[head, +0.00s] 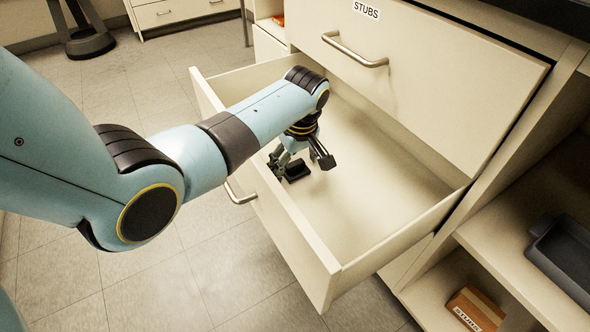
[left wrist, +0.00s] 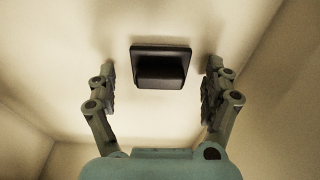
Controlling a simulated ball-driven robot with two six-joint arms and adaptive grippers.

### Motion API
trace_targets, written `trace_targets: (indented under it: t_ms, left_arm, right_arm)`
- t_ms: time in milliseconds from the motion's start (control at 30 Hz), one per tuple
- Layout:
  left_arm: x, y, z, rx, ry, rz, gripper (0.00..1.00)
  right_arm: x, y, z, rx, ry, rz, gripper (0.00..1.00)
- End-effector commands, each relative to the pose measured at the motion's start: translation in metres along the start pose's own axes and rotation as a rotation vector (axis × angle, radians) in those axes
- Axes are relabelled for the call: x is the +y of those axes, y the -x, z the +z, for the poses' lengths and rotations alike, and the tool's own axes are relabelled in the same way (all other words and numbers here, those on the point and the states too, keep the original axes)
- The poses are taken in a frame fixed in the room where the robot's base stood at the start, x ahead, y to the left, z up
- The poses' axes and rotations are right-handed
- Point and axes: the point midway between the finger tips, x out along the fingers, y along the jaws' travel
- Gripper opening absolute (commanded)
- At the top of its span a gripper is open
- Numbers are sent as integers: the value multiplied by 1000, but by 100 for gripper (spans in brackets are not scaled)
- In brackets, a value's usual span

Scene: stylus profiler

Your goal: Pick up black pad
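The black pad (left wrist: 160,54) is a small dark square piece with a raised block on it. It lies on the pale floor of the open drawer (head: 385,190). In the head view the pad (head: 297,171) shows beside my left gripper's fingers. My left gripper (head: 302,165) reaches down into the drawer and is open. In the left wrist view its two fingers (left wrist: 160,88) stand apart on either side of the pad, with gaps between them and it. My right gripper is not in view.
The drawer's front panel (head: 290,235) and side walls surround the pad closely on the near side. A shut drawer labelled STUBS (head: 430,75) stands above. Lower right, shelves hold a grey tray (head: 565,255) and a brown box (head: 474,311). The drawer floor to the right is bare.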

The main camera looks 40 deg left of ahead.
Motion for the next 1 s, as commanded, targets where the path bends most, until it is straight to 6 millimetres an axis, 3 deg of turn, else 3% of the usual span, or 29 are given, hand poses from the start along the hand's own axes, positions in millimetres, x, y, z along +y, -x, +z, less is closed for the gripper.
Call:
trace_targets:
  t_ms: [67, 467, 767, 1000]
  left_arm:
    - [0, 0, 0, 0, 0, 0, 75]
    - [0, 0, 0, 0, 0, -1, 24]
    - [0, 3, 0, 0, 0, 0, 24]
    - [1, 25, -4, 1, 0, 2, 24]
  right_arm:
    - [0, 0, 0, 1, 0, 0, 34]
    - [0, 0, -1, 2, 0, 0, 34]
    - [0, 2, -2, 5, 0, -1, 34]
    - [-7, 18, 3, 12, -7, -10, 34]
